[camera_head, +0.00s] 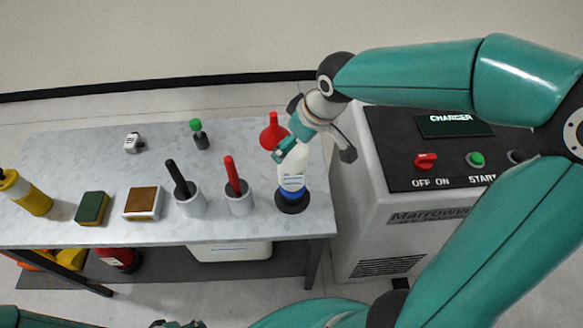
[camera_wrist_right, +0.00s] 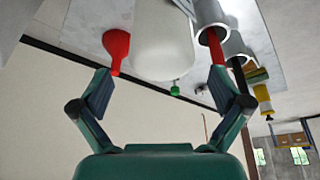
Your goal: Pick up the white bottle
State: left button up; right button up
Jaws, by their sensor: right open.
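The white bottle (camera_head: 293,168) stands upright near the right end of the table, on or in a dark round base (camera_head: 292,202), with a blue label on its lower part. My right gripper (camera_head: 312,149) is at the bottle's upper part and covers its top in the head view. In the right wrist view the bottle (camera_wrist_right: 165,45) shows as a large white body just beyond and between the spread fingers (camera_wrist_right: 160,82). The right gripper is open, with gaps beside the bottle.
A red funnel (camera_head: 272,132) stands close left of the bottle. Red-handled (camera_head: 233,175) and black-handled (camera_head: 179,178) tools stand in grey cups. A green-capped bottle (camera_head: 200,135), brown block (camera_head: 142,203), green sponge (camera_head: 92,208) and yellow bottle (camera_head: 27,193) are further left. The charger (camera_head: 400,215) is right.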

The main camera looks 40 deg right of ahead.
aim_at(292, 172)
jog(key=x, duration=0.5)
jog(key=shift+s, duration=0.25)
jog(key=shift+c, duration=0.4)
jog(key=c, duration=1.6)
jog(key=shift+w, duration=0.1)
grip_shut()
jog(key=shift+r, duration=0.15)
